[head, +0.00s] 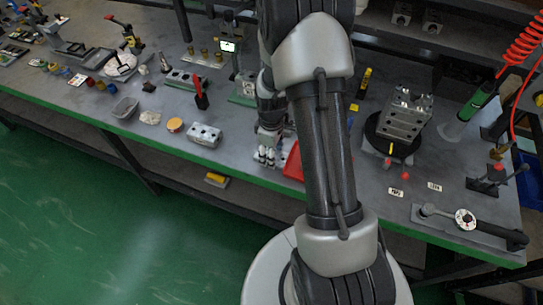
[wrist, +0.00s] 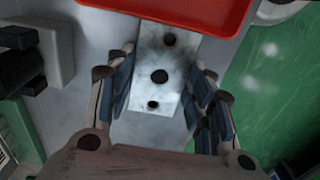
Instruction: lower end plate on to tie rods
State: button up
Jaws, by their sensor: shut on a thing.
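A pale grey metal end plate (wrist: 172,63) with holes in its face sits between the blue finger pads of my gripper (wrist: 160,92) in the wrist view. My gripper is shut on it. In the head view my gripper (head: 267,150) is low over the front edge of the bench, partly hidden by my arm. A grey metal valve block stack (head: 404,116) stands on a black round turntable (head: 376,139) to the right of my arm. Short upright pieces, seemingly the tie rod ends, stick up from its top. The held plate is well apart from the stack.
A red tray (head: 293,162) lies beside my gripper; it also shows in the wrist view (wrist: 195,12). A loose grey block (head: 205,134) lies left on the bench (head: 240,172). A torque-wrench-like tool (head: 480,228) and a red coiled hose (head: 518,48) are at right.

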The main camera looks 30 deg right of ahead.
jog(key=c, duration=0.3)
jog(key=shift+r, duration=0.15)
